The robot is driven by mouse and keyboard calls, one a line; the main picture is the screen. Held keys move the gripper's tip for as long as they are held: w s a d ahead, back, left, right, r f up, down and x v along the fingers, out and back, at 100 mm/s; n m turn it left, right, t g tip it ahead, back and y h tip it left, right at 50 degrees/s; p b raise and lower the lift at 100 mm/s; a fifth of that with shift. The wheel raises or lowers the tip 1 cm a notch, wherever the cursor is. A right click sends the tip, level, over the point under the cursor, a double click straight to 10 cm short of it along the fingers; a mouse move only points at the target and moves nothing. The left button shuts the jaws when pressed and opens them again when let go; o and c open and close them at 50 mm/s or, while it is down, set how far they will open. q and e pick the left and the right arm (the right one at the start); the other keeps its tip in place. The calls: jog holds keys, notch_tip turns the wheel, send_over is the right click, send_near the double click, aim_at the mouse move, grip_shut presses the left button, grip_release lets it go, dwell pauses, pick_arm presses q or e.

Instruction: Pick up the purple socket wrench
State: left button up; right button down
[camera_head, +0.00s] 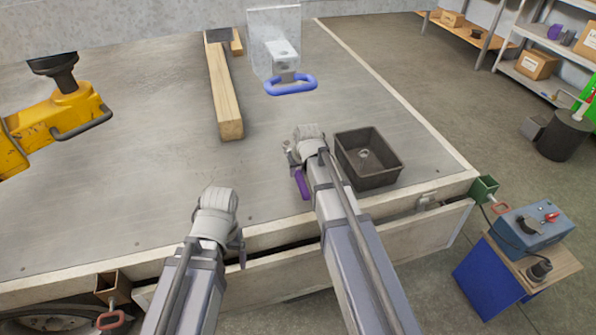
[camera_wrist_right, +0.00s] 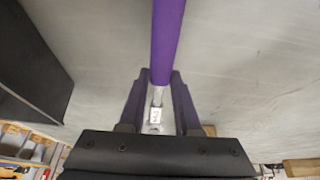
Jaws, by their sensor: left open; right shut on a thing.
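The purple socket wrench (camera_head: 302,186) shows in the head view at the left side of my right gripper (camera_head: 295,160). Its purple handle points toward the front edge of the bed. In the right wrist view the purple handle of the wrench (camera_wrist_right: 168,42) runs up to the top edge, and its silver shank lies between the two dark purple fingers of my right gripper (camera_wrist_right: 158,102). That gripper is shut on the shank. I cannot tell how far the wrench is above the bed. My left gripper (camera_head: 239,248) is open near the bed's front edge, mostly hidden by its wrist.
A dark open bin (camera_head: 384,180) stands just right of my right gripper. The bed's left middle is clear.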

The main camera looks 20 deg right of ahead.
aim_at(298, 172)
notch_tip(298, 172, up, 7)
jog(key=p, duration=0.6)
jog(key=shift+r, duration=0.15)
jog(key=c, duration=1.1)
grip_release()
grip_shut()
